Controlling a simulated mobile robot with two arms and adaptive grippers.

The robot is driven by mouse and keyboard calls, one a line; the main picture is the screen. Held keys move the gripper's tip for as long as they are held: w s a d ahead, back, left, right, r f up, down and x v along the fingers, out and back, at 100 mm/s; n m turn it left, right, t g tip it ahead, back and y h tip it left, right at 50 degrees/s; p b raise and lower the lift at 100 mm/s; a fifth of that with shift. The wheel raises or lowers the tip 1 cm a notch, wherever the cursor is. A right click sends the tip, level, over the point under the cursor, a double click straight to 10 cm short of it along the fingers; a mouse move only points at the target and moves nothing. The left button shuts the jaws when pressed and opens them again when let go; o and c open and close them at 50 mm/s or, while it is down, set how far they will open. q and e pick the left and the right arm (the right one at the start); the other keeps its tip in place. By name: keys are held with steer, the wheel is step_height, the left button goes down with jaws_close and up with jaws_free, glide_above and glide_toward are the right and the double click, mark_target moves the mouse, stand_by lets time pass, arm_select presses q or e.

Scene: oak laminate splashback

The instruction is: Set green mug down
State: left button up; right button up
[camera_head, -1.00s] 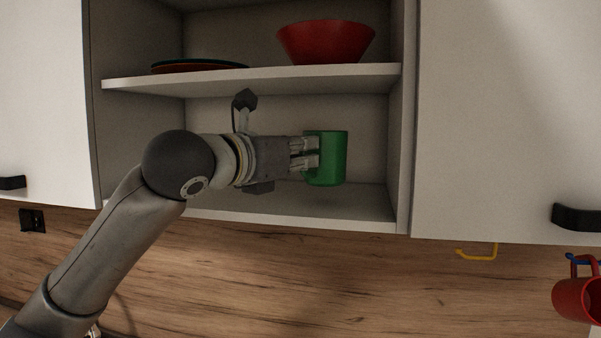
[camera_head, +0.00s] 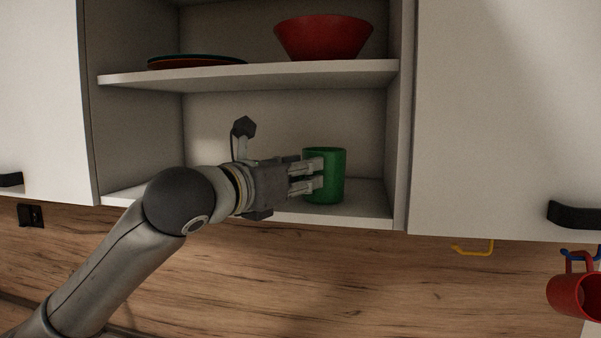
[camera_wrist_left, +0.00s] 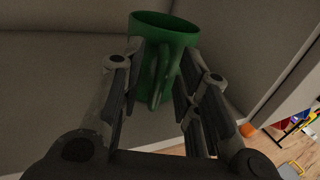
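The green mug (camera_head: 334,178) stands upright on the bottom shelf (camera_head: 365,205) of the open cabinet, near its front right. My left gripper (camera_head: 318,176) reaches in from the left at the mug's handle side. In the left wrist view the mug (camera_wrist_left: 165,28) is at the top, with its handle (camera_wrist_left: 157,82) between the fingers of my left gripper (camera_wrist_left: 160,65). The fingers are spread, with a gap showing beside the handle. The fingers hide the handle in the head view. My right gripper is not in view.
The upper shelf (camera_head: 250,77) holds a red bowl (camera_head: 322,38) and stacked plates (camera_head: 196,61) above my gripper. The cabinet's right wall (camera_head: 399,150) is close to the mug. A red mug (camera_head: 577,296) and a yellow hook (camera_head: 473,249) are lower right.

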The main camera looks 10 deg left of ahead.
arm_select(q)
steer(key=shift+r, duration=0.1)
steer(key=shift+s+a+b, duration=0.2)
steer(key=shift+s+b, duration=0.05)
steer(key=shift+b, duration=0.1)
steer(key=b+v, duration=0.5)
steer(key=v, duration=0.6)
steer(key=shift+s, duration=0.2)
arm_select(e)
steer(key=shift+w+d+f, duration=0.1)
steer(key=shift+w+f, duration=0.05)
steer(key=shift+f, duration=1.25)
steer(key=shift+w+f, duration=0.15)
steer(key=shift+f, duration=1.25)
